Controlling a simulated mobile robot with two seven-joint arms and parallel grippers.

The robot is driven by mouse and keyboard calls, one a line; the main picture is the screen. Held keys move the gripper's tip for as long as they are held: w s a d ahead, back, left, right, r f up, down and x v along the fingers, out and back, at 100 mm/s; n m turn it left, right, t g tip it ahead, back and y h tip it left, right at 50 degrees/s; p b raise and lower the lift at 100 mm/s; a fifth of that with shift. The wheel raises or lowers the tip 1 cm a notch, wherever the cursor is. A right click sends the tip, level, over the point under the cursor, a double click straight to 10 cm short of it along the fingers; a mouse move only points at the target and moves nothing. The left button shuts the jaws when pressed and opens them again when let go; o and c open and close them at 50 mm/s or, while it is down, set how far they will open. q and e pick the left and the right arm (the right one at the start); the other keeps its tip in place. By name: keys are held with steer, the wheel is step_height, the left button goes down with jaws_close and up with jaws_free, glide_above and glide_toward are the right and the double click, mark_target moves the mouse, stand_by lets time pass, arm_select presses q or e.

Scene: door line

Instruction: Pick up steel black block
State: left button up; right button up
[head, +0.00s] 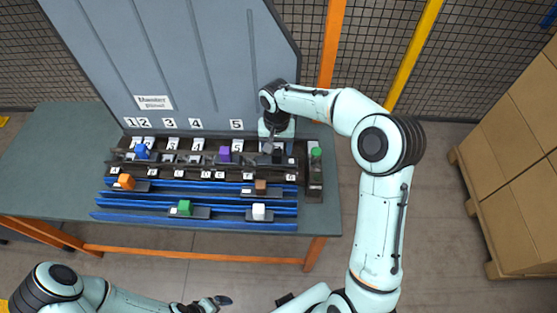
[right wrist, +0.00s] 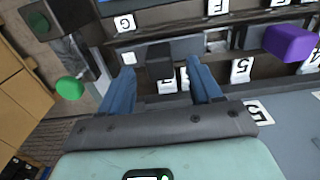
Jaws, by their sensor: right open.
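The black block (right wrist: 159,59) is a small dark cube on a grey plate in the right wrist view. It lies in the gap between the fingers of my right gripper (right wrist: 160,70), near the tips, with room at both sides. In the head view the black block (head: 277,157) is small and partly hidden at the right end of the rack's back row. My right gripper (head: 276,146) is open just above it, pointing down. My left gripper (head: 213,302) is low at the bottom edge of the head view, away from the table, and its jaw is unclear.
The dark rack carries a blue block (head: 141,151), a purple block (head: 224,154) and several other coloured blocks. A green button (head: 315,153) stands to the right. A grey upright panel (head: 180,60) rises behind. The green table top (head: 50,170) is bare at left.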

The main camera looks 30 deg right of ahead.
mark_target(277, 152)
step_height(277, 152, down, 4)
steer(key=shift+r, duration=0.25)
steer(key=shift+c, duration=0.3)
